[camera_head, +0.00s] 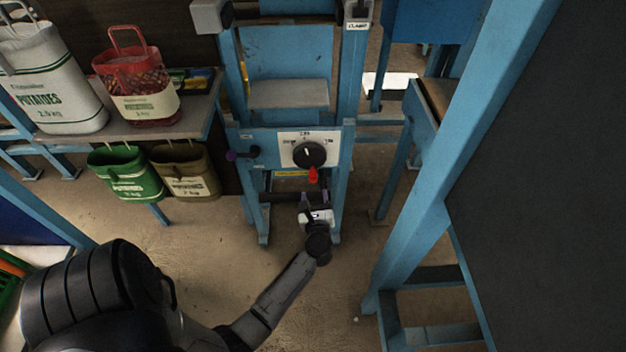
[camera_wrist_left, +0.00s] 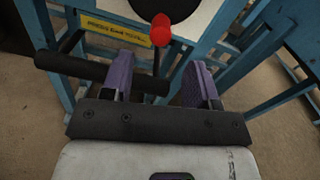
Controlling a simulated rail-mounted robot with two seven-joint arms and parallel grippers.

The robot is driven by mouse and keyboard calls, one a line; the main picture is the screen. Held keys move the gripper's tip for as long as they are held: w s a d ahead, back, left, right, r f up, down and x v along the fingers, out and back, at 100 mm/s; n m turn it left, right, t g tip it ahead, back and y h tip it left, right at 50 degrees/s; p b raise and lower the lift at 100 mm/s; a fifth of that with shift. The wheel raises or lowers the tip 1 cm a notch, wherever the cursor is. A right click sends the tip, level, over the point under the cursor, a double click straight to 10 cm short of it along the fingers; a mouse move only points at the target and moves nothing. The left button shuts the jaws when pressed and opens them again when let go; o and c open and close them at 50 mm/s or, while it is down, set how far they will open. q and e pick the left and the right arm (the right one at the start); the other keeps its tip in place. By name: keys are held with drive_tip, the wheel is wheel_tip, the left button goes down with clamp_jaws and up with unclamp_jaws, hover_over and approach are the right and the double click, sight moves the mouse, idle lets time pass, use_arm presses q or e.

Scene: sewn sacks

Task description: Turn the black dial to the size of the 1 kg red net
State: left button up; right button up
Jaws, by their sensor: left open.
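The black dial (camera_head: 309,155) sits on a white plate (camera_head: 287,150) on the front of the blue machine. Its markings are too small to read surely. In the left wrist view only the lower edge of the dial (camera_wrist_left: 166,8) shows at the top. The red net sack (camera_head: 136,82), with a red handle and a pale label, stands on the shelf at the left. My left gripper (camera_head: 312,198) is below the dial and apart from it. My right gripper is not in view.
A red knob (camera_head: 313,174) on a lever hangs just below the dial, between it and my left gripper. A dark bar (camera_wrist_left: 75,68) runs close by my fingers. A white sack (camera_head: 45,75) shares the shelf; green (camera_head: 126,175) and brown (camera_head: 187,172) sacks hang below.

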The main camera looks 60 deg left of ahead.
sight(311, 181)
use_arm(q)
drive_tip(key=b+x, duration=0.1)
drive_tip(key=x, duration=0.7)
drive_tip(key=shift+b, duration=0.35)
drive_tip(key=shift+d, duration=0.1)
drive_tip(key=shift+c, duration=0.3)
